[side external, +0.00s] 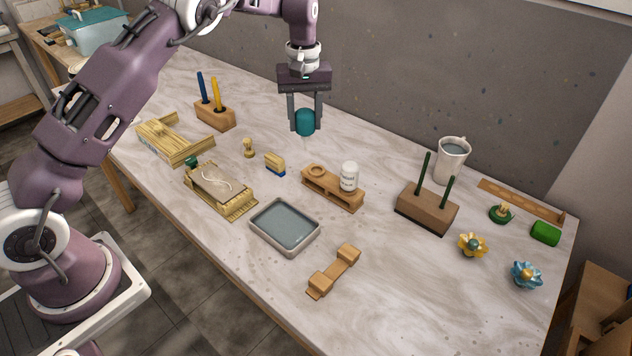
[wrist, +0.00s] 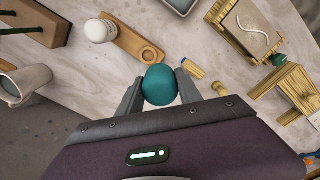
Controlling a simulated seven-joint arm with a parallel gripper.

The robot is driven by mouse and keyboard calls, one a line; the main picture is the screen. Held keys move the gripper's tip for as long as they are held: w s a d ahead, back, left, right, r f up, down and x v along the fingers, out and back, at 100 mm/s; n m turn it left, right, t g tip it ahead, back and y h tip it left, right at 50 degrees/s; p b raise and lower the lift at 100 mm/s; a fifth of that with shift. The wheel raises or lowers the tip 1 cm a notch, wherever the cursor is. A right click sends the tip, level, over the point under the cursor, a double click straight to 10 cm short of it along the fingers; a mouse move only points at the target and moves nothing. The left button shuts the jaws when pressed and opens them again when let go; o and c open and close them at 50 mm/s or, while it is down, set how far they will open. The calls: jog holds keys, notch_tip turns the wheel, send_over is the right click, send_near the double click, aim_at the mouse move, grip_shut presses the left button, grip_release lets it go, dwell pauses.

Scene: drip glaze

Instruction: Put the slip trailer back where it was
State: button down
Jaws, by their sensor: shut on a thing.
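My gripper (side external: 306,128) is shut on the slip trailer (side external: 307,120), a rounded teal bulb, and holds it in the air above the back of the table. In the wrist view, the slip trailer (wrist: 160,86) sits between the two fingers; its nozzle is hidden. A wooden holder (side external: 325,189) stands below and a little right of it in the side view. Its left end has an empty round ring (side external: 316,170). A white bottle (side external: 349,176) stands at its right end. The holder also shows in the wrist view (wrist: 131,44), with the ring towards the slip trailer.
A grey tray (side external: 285,227) and a tile on a wooden frame (side external: 213,189) lie towards the front. A small blue-and-wood brush (side external: 275,163) lies left of the holder. A block with upright dark pegs (side external: 427,208) and a mug (side external: 451,160) stand to the right.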

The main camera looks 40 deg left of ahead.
jog(key=shift+m, duration=0.3)
jog(key=d+f, duration=0.1)
jog(key=f, duration=0.2)
jog(key=d+f, duration=0.1)
jog(key=f, duration=0.2)
jog(key=w+d+f, duration=0.1)
jog(key=f, duration=0.3)
jog(key=shift+f, duration=0.15)
jog(key=c, duration=0.8)
grip_release()
